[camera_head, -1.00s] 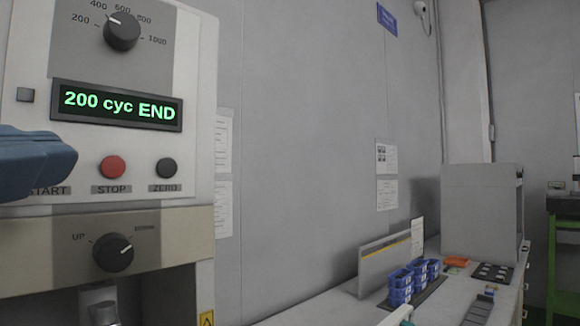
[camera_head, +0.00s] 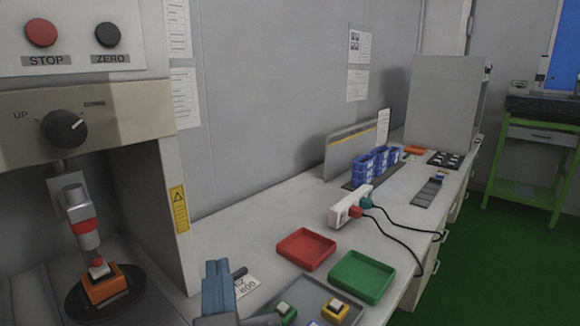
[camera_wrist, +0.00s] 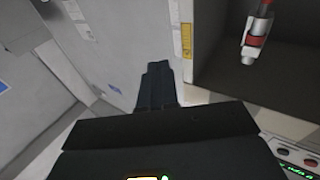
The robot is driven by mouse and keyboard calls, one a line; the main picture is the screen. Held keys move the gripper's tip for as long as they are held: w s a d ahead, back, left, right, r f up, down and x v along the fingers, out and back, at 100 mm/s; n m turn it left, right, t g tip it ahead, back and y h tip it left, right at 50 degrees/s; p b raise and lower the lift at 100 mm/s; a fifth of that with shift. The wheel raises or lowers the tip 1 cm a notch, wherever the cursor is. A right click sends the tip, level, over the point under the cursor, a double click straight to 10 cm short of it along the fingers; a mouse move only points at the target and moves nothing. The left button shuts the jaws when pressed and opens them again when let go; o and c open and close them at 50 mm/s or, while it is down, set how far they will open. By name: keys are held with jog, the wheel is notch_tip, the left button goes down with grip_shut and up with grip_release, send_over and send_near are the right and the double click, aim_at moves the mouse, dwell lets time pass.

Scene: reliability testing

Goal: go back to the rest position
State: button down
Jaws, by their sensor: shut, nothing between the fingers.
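My gripper (camera_head: 217,268) shows at the bottom of the head view as blue-grey fingers pointing up in the picture. It is in front of the bench, right of the test machine (camera_head: 181,258). In the wrist view the dark fingers of my gripper (camera_wrist: 156,72) are together with nothing between them. The fingers look clear of the machine, whose open bay is at the right of the wrist view. My arm is mostly out of the head view.
An orange switch block (camera_head: 105,289) stands under the machine's plunger (camera_head: 80,212). A red tray (camera_head: 306,250), a green tray (camera_head: 361,277) and a grey tray (camera_head: 312,285) with small switch blocks are on the bench. A power strip (camera_head: 349,205) with cables lies behind. Green floor (camera_head: 510,260) is free at right.

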jog(key=s+d+f+n+g, duration=0.1)
jog(key=s+d+f, duration=0.4)
jog(key=d+f, duration=0.35)
jog(key=s+d+f+n+g, duration=0.1)
jog(key=s+d+f+g, duration=0.1)
jog(key=s+d+f, duration=0.5)
jog(key=s+d+f+m+h+p, duration=0.1)
jog(key=s+d+m+h, duration=0.4)
jog(key=s+d, duration=0.8)
jog(key=shift+s+f+g, duration=0.2)
jog(key=shift+s+g, duration=0.2)
jog(key=shift+s, duration=1.6)
